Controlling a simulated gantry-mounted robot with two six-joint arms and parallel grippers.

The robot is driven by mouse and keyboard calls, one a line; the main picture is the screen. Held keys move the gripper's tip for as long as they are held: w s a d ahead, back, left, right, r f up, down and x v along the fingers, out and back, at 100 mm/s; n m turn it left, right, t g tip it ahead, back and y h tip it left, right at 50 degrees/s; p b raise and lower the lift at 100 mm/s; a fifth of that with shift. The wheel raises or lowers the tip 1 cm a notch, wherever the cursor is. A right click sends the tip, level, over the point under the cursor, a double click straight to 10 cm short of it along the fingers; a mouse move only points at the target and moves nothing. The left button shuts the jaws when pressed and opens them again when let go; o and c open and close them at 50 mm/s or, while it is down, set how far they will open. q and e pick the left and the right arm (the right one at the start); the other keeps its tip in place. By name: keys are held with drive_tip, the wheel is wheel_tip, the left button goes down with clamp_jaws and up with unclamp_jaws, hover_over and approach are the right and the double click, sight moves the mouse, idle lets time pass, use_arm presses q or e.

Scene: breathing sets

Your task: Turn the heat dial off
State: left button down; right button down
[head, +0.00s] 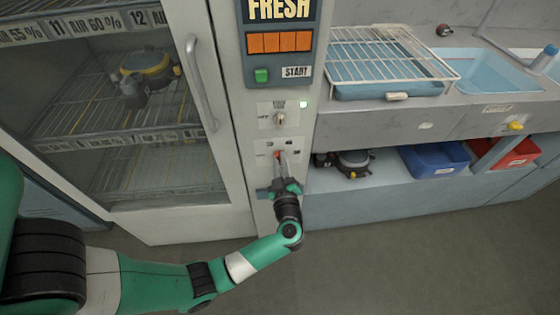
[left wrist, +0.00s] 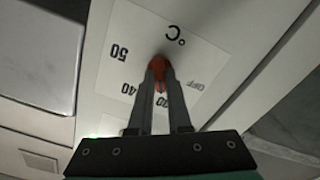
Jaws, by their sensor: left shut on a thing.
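The heat dial is a small red-orange knob (left wrist: 157,70) on a white plate (left wrist: 123,67) marked °C, 50, 40 and OFF, with a further mark partly hidden. In the left wrist view my left gripper (left wrist: 160,80) has its two dark fingers closed around the knob. In the head view my left gripper (head: 281,162) reaches the lower plate on the cabinet's control column, and only a bit of red shows there. The pointer direction of the dial is hard to tell behind the fingers. My right gripper is in neither view.
A glass cabinet door with a handle (head: 201,82) is on the left. A shelf with a blue bin (head: 433,160) is on the right.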

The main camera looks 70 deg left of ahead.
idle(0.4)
use_arm(q)
drive_tip(key=n+p, duration=0.2)
drive_tip(key=n, duration=0.2)
drive_tip(key=shift+n, duration=0.4)
drive_tip(key=n, duration=0.3)
drive_tip(key=shift+f+n+p, duration=0.1)
drive_tip(key=shift+n+p, duration=0.2)
drive_tip(key=shift+p, duration=0.1)
drive_tip(key=shift+s+n, duration=0.1)
drive_tip(key=shift+n, duration=1.6)
drive_tip(key=c, duration=0.9)
unclamp_jaws()
drive_tip(key=shift+o, duration=0.2)
